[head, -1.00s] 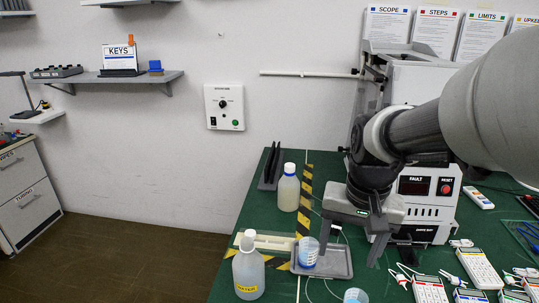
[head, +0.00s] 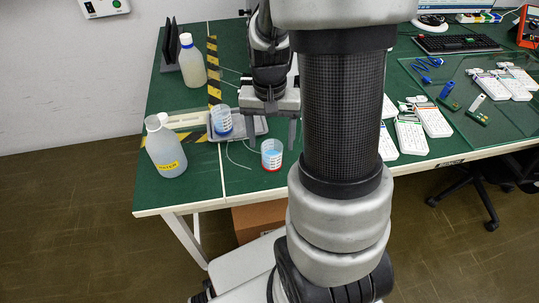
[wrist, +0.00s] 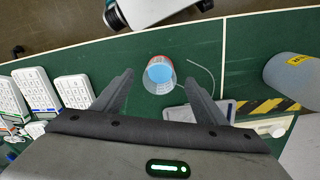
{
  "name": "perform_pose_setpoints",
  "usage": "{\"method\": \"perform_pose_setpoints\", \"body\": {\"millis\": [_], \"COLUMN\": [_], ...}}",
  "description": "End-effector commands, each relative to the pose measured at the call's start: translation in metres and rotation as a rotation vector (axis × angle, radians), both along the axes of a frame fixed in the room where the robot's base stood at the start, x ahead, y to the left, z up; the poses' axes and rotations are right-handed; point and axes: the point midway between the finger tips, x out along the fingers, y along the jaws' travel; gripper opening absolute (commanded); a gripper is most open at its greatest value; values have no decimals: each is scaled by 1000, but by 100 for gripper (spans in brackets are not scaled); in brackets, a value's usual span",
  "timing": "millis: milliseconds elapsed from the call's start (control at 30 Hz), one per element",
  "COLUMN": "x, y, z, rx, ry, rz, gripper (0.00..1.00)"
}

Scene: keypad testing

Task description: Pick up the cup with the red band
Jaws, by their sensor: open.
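The cup with the red band (head: 272,154) is clear, holds something light blue, and has red around its base. It stands upright on the green table near its front edge. My gripper (head: 268,128) is open and empty behind and above this cup. In the wrist view the cup (wrist: 159,75) shows between and beyond the two spread fingertips, with no visible contact. Another cup, with blue markings (head: 222,121), stands on the grey tray (head: 258,126) to the left.
A labelled wash bottle (head: 166,150) stands left of the tray, and a white-capped bottle (head: 192,65) stands behind. White keypads (head: 410,137) lie to the right. A thin cable (head: 237,158) curves on the table left of the red-band cup. Bare table (head: 190,194) lies at the front left.

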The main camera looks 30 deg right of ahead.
Motion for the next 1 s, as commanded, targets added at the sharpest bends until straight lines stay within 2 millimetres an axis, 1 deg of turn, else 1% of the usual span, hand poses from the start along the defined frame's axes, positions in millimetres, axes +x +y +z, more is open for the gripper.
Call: {"method": "perform_pose_setpoints", "body": {"millis": [167, 233, 400, 500, 733, 767, 1000], "x": [0, 2, 6, 6, 6, 6, 6], "y": [-1, -2, -5, -5, -5, -5, -5], "z": [-9, -16, -43, -54, -56, -56, -56], "rx": [0, 0, 1, 1, 0, 0, 0], "ry": [1, 1, 4, 2, 0, 0, 0], "rz": [0, -1, -1, -1, 0, 0, 0], "gripper": [66, 66, 66, 66, 66, 64, 24]}}
